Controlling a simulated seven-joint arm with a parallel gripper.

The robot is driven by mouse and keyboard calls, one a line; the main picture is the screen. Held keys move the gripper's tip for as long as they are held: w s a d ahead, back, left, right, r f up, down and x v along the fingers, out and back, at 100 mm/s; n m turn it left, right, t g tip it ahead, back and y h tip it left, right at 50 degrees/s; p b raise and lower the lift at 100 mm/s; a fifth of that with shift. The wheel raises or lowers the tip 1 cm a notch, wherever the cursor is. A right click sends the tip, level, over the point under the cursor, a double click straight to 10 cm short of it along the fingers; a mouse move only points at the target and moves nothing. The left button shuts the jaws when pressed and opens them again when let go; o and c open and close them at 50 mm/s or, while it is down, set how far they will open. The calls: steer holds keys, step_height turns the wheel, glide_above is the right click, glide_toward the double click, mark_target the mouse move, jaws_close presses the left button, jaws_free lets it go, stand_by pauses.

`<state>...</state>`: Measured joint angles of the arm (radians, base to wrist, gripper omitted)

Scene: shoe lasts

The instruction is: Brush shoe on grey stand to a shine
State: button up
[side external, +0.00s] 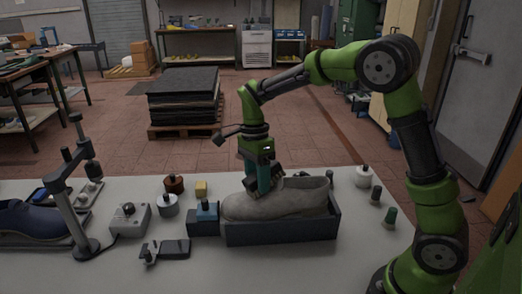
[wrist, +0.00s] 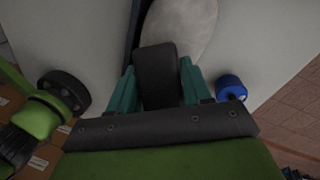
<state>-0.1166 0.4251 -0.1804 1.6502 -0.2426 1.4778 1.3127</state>
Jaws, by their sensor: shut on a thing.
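A light grey shoe (side external: 295,200) sits in a dark grey open-topped stand (side external: 283,232) on the white table, its toe toward the left. A pale rounded part of the shoe (wrist: 180,28) shows at the top of the wrist view. My gripper (side external: 265,186) points down over the front half of the shoe. Its teal fingers (wrist: 158,85) are shut on a dark block (wrist: 155,75), which looks like the brush. The brush's underside is hidden, so I cannot tell whether it touches the shoe.
Left of the stand are a dark box with a blue top (side external: 206,212), a yellow cube (side external: 201,188) and lidded pots (side external: 168,205). A dark post fixture (side external: 70,205) and a blue shoe (side external: 35,222) stand farther left. Small bottles (side external: 389,217) are on the right.

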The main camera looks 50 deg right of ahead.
steer(key=shift+w+a+f, duration=0.2)
steer(key=shift+a+f, duration=0.05)
steer(key=shift+a, duration=0.45)
steer(key=shift+w+a+f, duration=0.25)
steer(key=shift+a, duration=0.45)
steer(key=shift+w+a+f, duration=0.2)
steer(key=shift+a+f, duration=0.05)
steer(key=shift+a, duration=0.45)
steer(key=shift+s+d+r, duration=0.45)
steer(key=shift+s+d, duration=0.3)
steer(key=shift+s+d+r, duration=0.4)
steer(key=shift+s+d, duration=0.3)
steer(key=shift+d, duration=0.05)
steer(key=shift+w+a+f, duration=0.6)
steer(key=shift+w+a, duration=0.25)
steer(key=shift+w, duration=0.4)
steer(key=shift+w+a+f, duration=0.65)
steer(key=shift+w+a, duration=0.15)
steer(key=shift+w, duration=0.5)
steer(key=shift+w+a+f, duration=0.6)
steer(key=shift+w+a, duration=0.25)
steer(key=shift+w, duration=0.4)
step_height(320, 180, up, 8)
steer(key=shift+w+a, duration=0.25)
steer(key=shift+a, duration=0.05)
